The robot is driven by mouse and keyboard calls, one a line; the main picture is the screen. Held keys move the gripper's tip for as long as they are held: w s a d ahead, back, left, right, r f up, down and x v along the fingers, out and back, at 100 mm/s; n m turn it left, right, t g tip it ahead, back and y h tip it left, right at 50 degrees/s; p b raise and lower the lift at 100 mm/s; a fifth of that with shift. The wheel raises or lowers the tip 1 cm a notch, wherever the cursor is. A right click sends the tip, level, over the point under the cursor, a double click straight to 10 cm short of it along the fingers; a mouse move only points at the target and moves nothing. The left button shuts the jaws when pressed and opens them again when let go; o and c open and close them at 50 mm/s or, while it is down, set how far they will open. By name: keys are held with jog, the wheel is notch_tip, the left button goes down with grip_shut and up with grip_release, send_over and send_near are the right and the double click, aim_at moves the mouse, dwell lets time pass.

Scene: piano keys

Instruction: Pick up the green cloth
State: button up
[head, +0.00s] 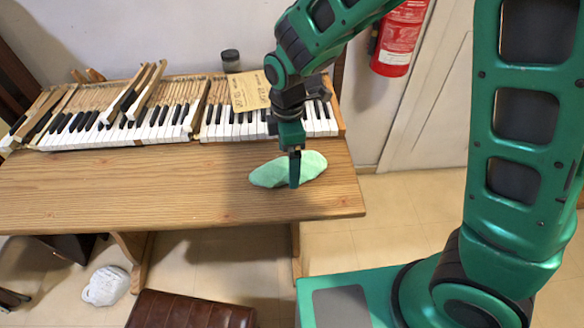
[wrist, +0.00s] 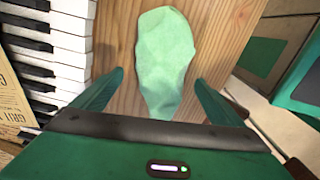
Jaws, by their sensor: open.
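The green cloth (head: 314,165) is pale green and lies flat in an oval shape on the wooden table, near its right end. In the wrist view the cloth (wrist: 162,62) lies ahead of and between my open fingers. My gripper (head: 294,170) points down over the cloth in the head view and hides a strip of its middle. The gap between the fingertips (wrist: 158,85) holds nothing gripped. I cannot tell whether the fingertips touch the cloth or the table.
The wooden table (head: 120,190) has bare room left of the cloth. Piano keys (head: 240,130) run along its back, with a printed paper (head: 250,91) and a dark jar (head: 231,60) behind. A red extinguisher (head: 400,40) hangs on the wall. A brown stool (head: 190,310) stands in front.

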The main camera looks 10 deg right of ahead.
aim_at(286, 162)
jog(key=shift+f, duration=0.55)
jog(key=c, duration=1.1)
jog(key=shift+r, duration=0.2)
jog(key=shift+r, duration=0.25)
jog(key=r, duration=0.3)
jog(key=shift+a+r, duration=0.3)
jog(key=shift+r, duration=0.05)
jog(key=a+r, duration=0.6)
jog(key=a, duration=0.5)
jog(key=shift+r, duration=0.25)
